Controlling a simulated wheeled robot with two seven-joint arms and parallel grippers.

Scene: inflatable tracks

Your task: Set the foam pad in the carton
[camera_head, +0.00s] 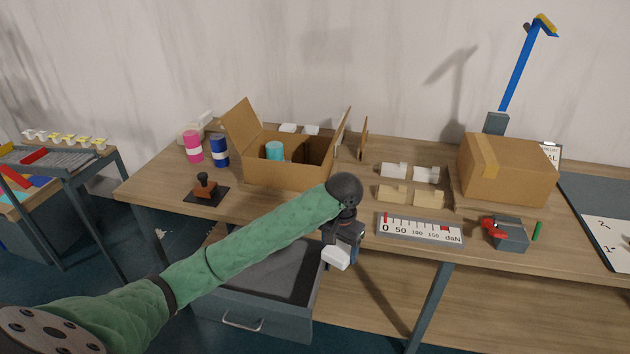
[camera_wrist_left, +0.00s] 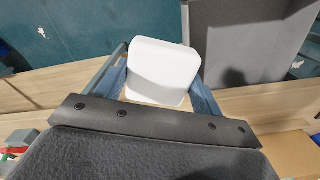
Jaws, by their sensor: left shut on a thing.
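The foam pad (camera_head: 335,258) is a small white rounded block. My left gripper (camera_head: 338,248) is shut on it and holds it out past the table's front edge, beside the open drawer. In the left wrist view the pad (camera_wrist_left: 163,70) sits between the two fingers (camera_wrist_left: 160,88). The carton (camera_head: 268,175) is an open brown cardboard box on the table, with flaps raised. It stands behind and to the left of my left gripper, and the pad is outside it. A cyan cylinder (camera_head: 275,150) stands in the carton. My right gripper is not in view.
Pink (camera_head: 193,146) and blue (camera_head: 220,151) cylinders and a stamp (camera_head: 203,187) are left of the carton. White and beige blocks (camera_head: 392,194), a scale plate (camera_head: 420,229) and a closed box (camera_head: 507,170) are to the right. The drawer (camera_head: 235,318) stands open below.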

